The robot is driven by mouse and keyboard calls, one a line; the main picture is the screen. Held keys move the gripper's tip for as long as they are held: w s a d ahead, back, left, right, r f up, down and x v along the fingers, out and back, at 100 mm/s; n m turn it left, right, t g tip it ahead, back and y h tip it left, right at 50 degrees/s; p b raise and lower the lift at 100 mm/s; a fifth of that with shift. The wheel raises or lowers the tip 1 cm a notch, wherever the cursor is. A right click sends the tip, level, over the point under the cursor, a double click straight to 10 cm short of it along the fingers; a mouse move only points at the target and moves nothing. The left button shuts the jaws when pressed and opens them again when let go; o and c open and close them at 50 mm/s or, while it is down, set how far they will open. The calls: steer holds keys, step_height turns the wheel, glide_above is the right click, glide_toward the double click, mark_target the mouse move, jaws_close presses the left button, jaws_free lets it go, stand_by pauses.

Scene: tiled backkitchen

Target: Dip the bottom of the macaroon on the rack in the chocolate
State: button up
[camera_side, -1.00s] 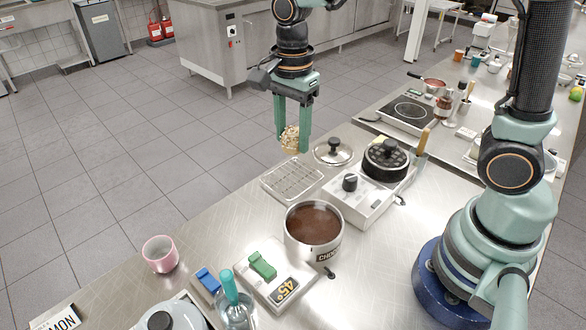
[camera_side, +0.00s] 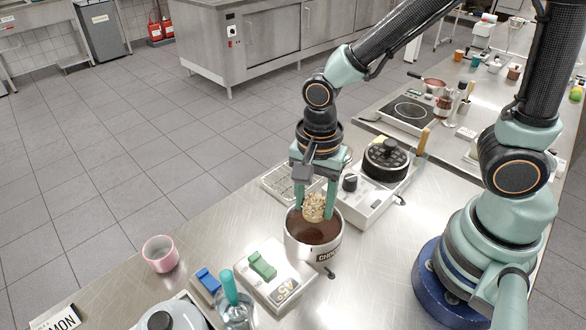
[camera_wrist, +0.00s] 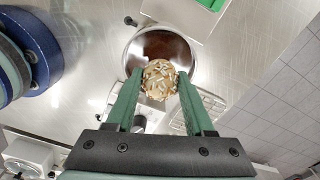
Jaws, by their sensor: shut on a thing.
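My gripper (camera_side: 314,208) is shut on the macaroon (camera_side: 314,206), a pale, rough ball held between the two green fingers. The macaroon is over the steel pot of dark chocolate (camera_side: 325,235), toward the pot's back side in the side view. In the wrist view the macaroon (camera_wrist: 159,80) overlaps the near part of the pot (camera_wrist: 131,52), with chocolate visible beyond it. I cannot tell whether its underside touches the chocolate. The wire rack (camera_side: 277,184) lies behind the pot, partly hidden by my gripper.
A pink cup (camera_side: 160,253) and a blue block (camera_side: 207,279) are at left. Bare steel counter lies between cup and rack.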

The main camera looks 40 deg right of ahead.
steer(key=shift+f, duration=2.1)
steer(key=shift+r, duration=3)
